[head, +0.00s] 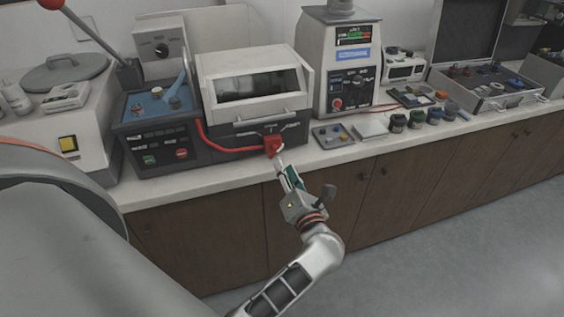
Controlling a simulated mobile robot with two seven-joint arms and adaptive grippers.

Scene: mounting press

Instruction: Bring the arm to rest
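A red band runs left from the block along the machine's lower front. The fingers are small here and overlap the block's lower edge. I cannot tell whether they touch it, or whether they are open or shut. My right gripper is not in view.
The white worktop (335,158) sits over brown cabinets (400,190). A blue-topped press unit (158,125) stands left of the windowed machine, and a tall white machine (340,60) stands right. Small jars (398,122) and an open case (495,95) are further right. The grey floor (480,250) is clear.

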